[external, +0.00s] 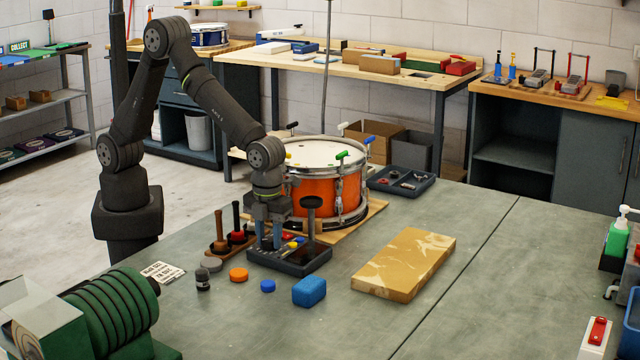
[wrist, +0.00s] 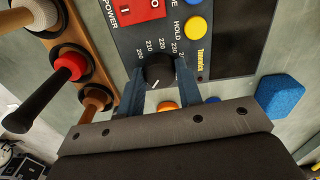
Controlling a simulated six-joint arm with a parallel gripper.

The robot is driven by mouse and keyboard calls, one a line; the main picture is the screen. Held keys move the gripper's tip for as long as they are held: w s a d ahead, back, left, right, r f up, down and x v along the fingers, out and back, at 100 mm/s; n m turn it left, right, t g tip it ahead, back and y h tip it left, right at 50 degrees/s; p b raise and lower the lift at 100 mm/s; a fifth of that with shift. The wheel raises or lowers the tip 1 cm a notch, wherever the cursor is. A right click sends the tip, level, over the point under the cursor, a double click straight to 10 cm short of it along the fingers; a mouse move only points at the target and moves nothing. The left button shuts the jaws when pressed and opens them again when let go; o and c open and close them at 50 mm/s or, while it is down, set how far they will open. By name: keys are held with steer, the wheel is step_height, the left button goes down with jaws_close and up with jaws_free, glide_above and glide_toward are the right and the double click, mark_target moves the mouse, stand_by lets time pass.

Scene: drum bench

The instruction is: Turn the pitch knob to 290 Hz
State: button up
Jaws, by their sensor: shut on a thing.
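The pitch knob (wrist: 159,67) is a black round knob on a dark control panel (wrist: 130,42) in the wrist view. White scale numbers around it read about 200, 210, 220 and 230; the rest of the scale is hidden or unclear. In the external view my gripper (external: 270,243) points down onto the dark tuner box (external: 290,265) on the bench, and the knob is hidden there.
A red POWER switch (wrist: 145,8) and a yellow HOLD button (wrist: 196,27) sit near the knob. Mallets (external: 237,225) stand left of the box. An orange drum (external: 325,190) is behind, and a blue sponge (external: 309,291) and tan box (external: 405,265) are right.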

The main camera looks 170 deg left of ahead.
mark_target(269, 239)
steer(key=shift+m, duration=0.5)
steer(key=o, duration=1)
steer(key=shift+r, duration=0.15)
step_height(269, 239, up, 17)
steer(key=shift+r, duration=0.1)
